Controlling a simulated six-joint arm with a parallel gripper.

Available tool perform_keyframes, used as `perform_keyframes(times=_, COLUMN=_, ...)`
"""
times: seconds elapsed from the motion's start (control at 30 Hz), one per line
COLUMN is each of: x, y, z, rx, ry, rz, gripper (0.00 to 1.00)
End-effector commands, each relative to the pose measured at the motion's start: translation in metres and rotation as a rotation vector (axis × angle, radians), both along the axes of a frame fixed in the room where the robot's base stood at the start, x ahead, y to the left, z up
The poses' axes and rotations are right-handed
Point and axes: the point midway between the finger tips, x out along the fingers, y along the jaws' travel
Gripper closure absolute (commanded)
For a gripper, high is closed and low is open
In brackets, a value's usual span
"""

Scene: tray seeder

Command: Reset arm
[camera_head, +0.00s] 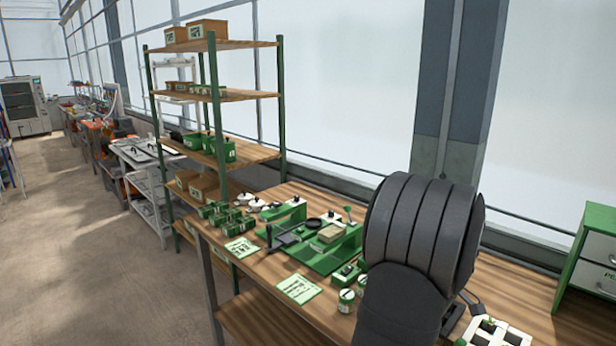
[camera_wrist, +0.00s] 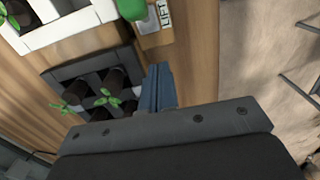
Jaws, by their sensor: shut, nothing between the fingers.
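My gripper (camera_wrist: 158,88) is shut and empty in the wrist view. Its blue-grey fingers are together above the wooden bench top (camera_wrist: 195,60). A dark tray (camera_wrist: 90,66) with several small seedlings lies to the left of the fingers. In the head view my dark arm covers the right middle of the picture and hides the gripper. The green tray seeder (camera_head: 325,262) stands on the bench to the left of my arm.
A white tray (camera_wrist: 55,37) lies beyond the dark tray, beside a block labelled LIFT (camera_wrist: 155,28). A green-framed shelf (camera_head: 214,110) stands behind the seeder. Paper cards (camera_head: 299,289), tins (camera_head: 346,301) and a green drawer cabinet (camera_head: 592,255) are on the bench.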

Motion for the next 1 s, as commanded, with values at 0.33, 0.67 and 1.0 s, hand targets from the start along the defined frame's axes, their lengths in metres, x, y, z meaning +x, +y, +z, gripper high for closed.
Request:
perform_keyframes(times=0.33, x=0.008, y=0.003, z=-0.002, rx=-0.074, ry=0.032, rz=0.006, gripper=1.00)
perform_keyframes(times=0.67, x=0.007, y=0.003, z=-0.001, rx=-0.069, ry=0.030, rz=0.004, gripper=1.00)
perform_keyframes(times=1.0, x=-0.007, y=-0.004, z=0.001, rx=0.060, ry=-0.024, rz=-0.010, gripper=1.00)
